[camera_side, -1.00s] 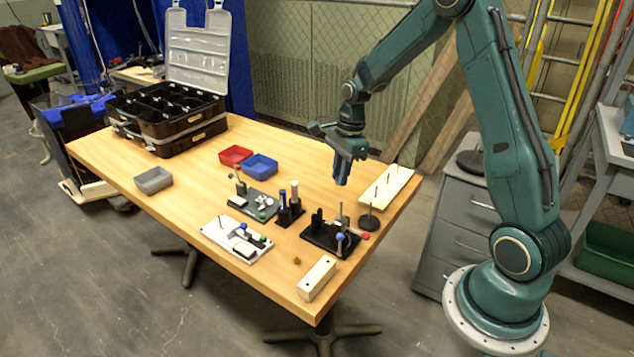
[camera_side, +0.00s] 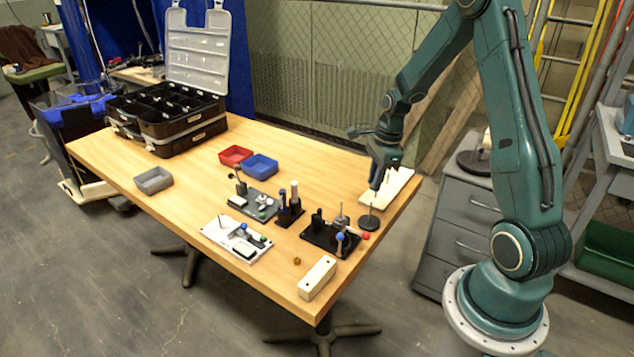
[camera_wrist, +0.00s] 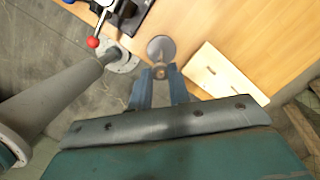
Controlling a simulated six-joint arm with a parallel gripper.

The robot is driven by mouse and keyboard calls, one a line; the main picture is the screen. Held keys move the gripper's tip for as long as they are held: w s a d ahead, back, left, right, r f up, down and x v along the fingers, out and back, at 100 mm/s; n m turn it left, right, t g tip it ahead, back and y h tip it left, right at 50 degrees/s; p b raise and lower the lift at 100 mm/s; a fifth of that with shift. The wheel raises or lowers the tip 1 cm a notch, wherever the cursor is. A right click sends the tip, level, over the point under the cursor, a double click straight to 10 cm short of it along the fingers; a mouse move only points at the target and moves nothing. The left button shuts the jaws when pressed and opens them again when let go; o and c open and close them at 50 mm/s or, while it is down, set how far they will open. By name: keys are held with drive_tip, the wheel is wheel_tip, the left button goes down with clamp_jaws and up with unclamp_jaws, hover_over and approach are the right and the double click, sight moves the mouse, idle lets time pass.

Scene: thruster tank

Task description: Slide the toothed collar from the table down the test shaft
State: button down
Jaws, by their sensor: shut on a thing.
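The test shaft (camera_side: 371,208) is a thin upright rod on a round dark base (camera_side: 369,224), near the table's right edge. Its disc-like base also shows in the wrist view (camera_wrist: 161,47), just beyond my fingertips. My gripper (camera_side: 376,186) points down above the shaft. I cannot tell whether the shaft's tip is inside the collar.
A black fixture with a red-ball lever (camera_side: 330,238) stands close in front. A small brass piece (camera_side: 297,261) and a cream block (camera_side: 318,278) lie nearer the front edge.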

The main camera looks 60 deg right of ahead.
sight(370, 221)
drive_tip(key=shift+f, duration=1.65)
drive_tip(key=shift+f, duration=3.7)
idle(2.7)
